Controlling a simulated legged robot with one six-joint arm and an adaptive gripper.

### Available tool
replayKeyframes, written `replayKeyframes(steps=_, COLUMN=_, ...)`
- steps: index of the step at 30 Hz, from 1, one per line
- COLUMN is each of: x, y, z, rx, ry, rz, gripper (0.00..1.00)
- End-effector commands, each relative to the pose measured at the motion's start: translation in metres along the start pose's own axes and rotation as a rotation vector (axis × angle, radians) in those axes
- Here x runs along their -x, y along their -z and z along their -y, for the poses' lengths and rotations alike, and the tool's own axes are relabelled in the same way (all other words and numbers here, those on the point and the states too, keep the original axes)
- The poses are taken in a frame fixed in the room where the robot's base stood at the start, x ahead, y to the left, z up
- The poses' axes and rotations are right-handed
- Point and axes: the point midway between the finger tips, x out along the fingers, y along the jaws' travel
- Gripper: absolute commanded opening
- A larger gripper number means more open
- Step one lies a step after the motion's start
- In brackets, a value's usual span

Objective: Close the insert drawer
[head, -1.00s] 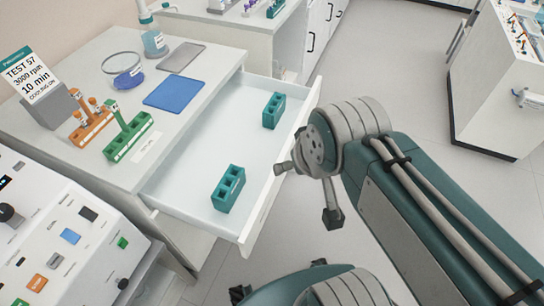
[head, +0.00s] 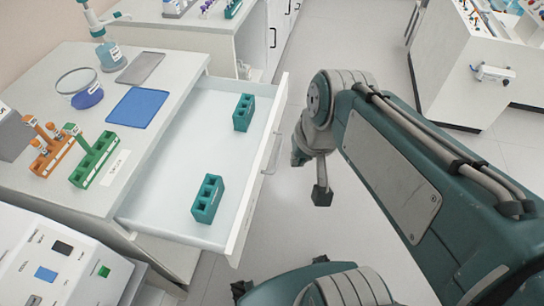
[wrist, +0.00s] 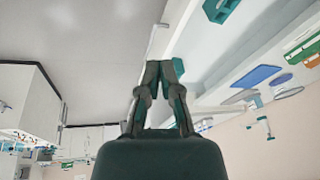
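The insert drawer (head: 165,215) is pulled out of the white bench on the left in the head view. Its front panel (head: 262,165) faces right and carries a thin handle (head: 273,153). Two teal racks stand in the drawer, one near (head: 207,199) and one far (head: 243,112). My gripper (head: 312,172) is to the right of the drawer front, apart from it, and appears empty. In the wrist view its fingers (wrist: 164,66) converge with their tips together. The handle also shows beyond them in the wrist view (wrist: 157,38).
On the bench top (head: 60,82) are an orange rack (head: 52,155), a green rack (head: 94,160), a blue mat (head: 138,107), a grey mat (head: 141,68) and a bottle (head: 110,56). A white cabinet (head: 465,80) stands at the right. Open floor (head: 385,62) lies between.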

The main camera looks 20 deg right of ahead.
Motion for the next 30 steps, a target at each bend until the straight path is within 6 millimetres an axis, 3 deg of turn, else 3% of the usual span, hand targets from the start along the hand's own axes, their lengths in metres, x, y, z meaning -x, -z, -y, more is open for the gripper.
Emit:
replayKeyframes(steps=17, x=-0.097, y=0.049, z=-0.017, rx=-0.637, ry=0.31, rz=0.551, gripper=0.0)
replayKeyframes(steps=30, x=-0.182, y=0.087, z=-0.062, rx=-1.139, ry=0.647, rz=0.855, gripper=0.0)
